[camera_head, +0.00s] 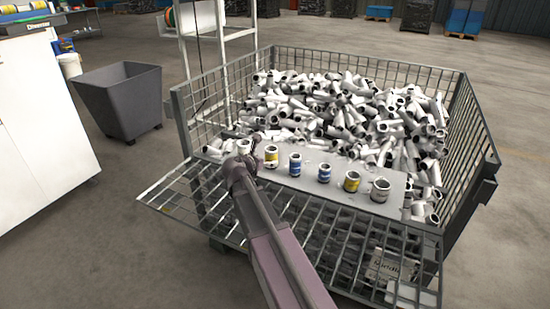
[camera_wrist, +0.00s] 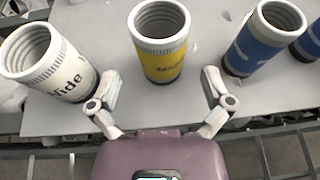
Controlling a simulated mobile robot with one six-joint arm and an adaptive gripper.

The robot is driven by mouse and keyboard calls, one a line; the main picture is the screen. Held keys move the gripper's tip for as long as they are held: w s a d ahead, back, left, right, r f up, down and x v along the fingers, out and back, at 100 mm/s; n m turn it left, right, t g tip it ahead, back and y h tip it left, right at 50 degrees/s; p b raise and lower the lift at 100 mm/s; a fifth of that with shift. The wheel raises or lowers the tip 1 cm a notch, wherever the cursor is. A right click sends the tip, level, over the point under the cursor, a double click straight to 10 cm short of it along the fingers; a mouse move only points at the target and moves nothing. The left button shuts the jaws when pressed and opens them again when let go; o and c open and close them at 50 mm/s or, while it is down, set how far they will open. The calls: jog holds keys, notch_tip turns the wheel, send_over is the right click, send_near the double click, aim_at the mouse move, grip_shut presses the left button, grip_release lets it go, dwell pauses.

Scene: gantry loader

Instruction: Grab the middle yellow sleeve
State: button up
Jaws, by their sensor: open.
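A yellow sleeve with white ends (camera_head: 271,155) stands upright on a grey board (camera_head: 337,190) in the head view. In the wrist view this yellow sleeve (camera_wrist: 162,58) stands centred ahead of my gripper (camera_wrist: 161,88). My gripper is open and empty, its fingertips spread to either side of the yellow sleeve's line and just short of it. In the head view my gripper (camera_head: 244,166) is beside the left end of the sleeve row, its fingers hard to make out. A second yellow sleeve (camera_head: 352,181) stands further right in the row.
A white sleeve (camera_wrist: 52,62) is close to my left finger, and a blue sleeve (camera_wrist: 258,42) stands beyond my right finger. Another blue sleeve (camera_head: 324,172) and a brownish-white one (camera_head: 380,190) share the board. A wire-mesh bin (camera_head: 465,125) full of white pipe pieces surrounds the board.

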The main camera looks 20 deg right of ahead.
aim_at(268, 159)
jog(key=shift+b+x, duration=0.7)
jog(key=shift+x, duration=1.55)
jog(key=shift+r, duration=0.1)
jog(key=c, duration=1.3)
